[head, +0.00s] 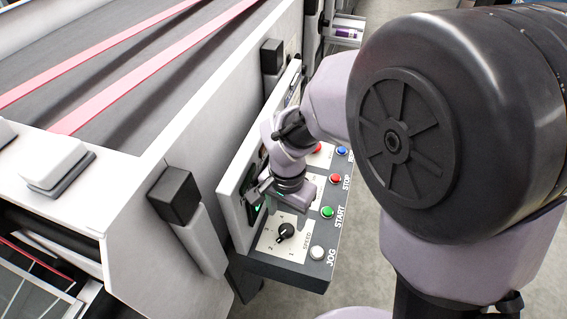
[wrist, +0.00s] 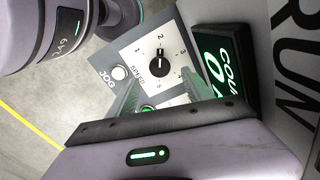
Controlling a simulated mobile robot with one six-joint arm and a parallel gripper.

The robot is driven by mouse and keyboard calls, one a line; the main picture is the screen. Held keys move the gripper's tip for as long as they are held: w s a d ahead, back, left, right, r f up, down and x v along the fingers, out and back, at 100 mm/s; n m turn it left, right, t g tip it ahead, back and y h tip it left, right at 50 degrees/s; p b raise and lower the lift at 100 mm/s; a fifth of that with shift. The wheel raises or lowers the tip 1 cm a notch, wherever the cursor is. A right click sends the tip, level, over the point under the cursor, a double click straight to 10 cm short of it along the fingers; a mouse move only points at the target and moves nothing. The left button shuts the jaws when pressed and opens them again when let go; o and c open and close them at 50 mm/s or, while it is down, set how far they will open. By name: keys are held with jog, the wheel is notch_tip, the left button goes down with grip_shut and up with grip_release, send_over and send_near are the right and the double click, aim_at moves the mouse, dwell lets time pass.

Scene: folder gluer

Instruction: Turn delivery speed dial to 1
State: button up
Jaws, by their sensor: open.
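The speed dial (wrist: 159,64) is a black knob on a white square plate with numbers around it, marked SPEED. In the wrist view its white pointer mark appears to point toward 2. The dial also shows in the head view (head: 286,231), low on the control panel, where its pointer is too small to read. My gripper (wrist: 160,80) is open, with its two fingers apart on either side of the dial's lower part in the wrist view. It seems short of the knob, and I see no contact. In the head view my gripper (head: 259,193) is above the panel, beyond the dial.
The white JOG button (wrist: 119,73) is beside the dial plate. The green START button (head: 327,212) and red STOP button (head: 335,178) sit along the panel. A lit counter display (wrist: 226,65) stands close beside the dial. The machine's white side (head: 190,145) borders the panel.

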aim_at(286, 229)
notch_tip(286, 229, down, 6)
jog(key=shift+f+b, duration=0.1)
jog(key=shift+b, duration=0.55)
grip_shut()
